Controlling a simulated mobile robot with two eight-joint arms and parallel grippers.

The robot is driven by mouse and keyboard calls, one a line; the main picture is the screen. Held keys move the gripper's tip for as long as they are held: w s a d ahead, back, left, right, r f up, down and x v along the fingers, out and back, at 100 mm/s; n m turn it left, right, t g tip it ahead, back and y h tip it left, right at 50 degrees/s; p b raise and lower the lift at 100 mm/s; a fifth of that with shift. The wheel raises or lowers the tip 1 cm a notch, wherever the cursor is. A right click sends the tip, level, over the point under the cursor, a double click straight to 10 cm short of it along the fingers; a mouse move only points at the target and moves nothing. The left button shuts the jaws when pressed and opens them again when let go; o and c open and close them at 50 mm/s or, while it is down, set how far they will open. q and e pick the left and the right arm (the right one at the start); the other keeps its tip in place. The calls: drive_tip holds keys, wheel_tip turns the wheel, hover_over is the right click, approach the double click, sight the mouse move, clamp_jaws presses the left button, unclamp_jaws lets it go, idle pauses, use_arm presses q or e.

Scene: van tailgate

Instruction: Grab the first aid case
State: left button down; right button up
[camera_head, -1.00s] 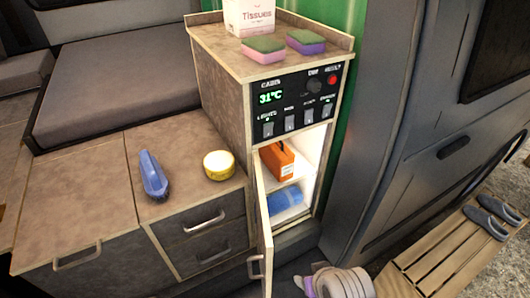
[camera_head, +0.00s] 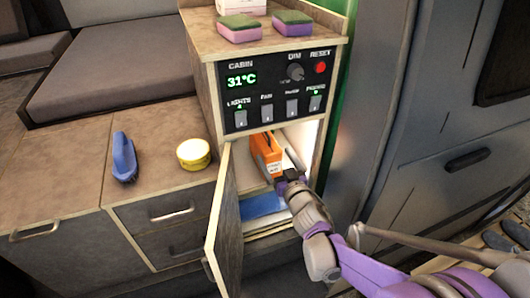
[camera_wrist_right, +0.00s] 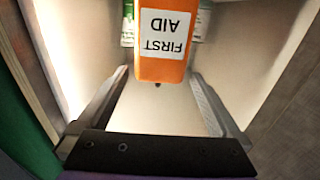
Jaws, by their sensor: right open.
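The orange first aid case (camera_head: 264,150) stands on the upper shelf of the open, lit cabinet. In the right wrist view its end with the white "FIRST AID" label (camera_wrist_right: 163,34) faces me, upside down in the picture. My right gripper (camera_head: 284,167) reaches into the cabinet from the front right. In the right wrist view its open fingers (camera_wrist_right: 160,82) lie on either side of the near end of the case, with gaps visible on both sides. The far part of the case is hidden. My left gripper is not in view.
The cabinet door (camera_head: 225,225) stands open on the left of the opening. A blue folded item (camera_head: 262,206) lies on the lower shelf. A control panel (camera_head: 275,85) is above. A blue brush (camera_head: 124,158) and yellow round tin (camera_head: 194,154) sit on the left counter.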

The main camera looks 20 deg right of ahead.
sight(270, 148)
drive_tip(key=w, duration=0.6)
drive_tip(key=w+p, duration=0.1)
drive_tip(key=w, duration=0.1)
drive_tip(key=shift+d+r, duration=0.15)
drive_tip(key=shift+d, duration=0.1)
drive_tip(key=shift+s, duration=0.15)
drive_tip(key=shift+c, duration=0.3)
clamp_jaws()
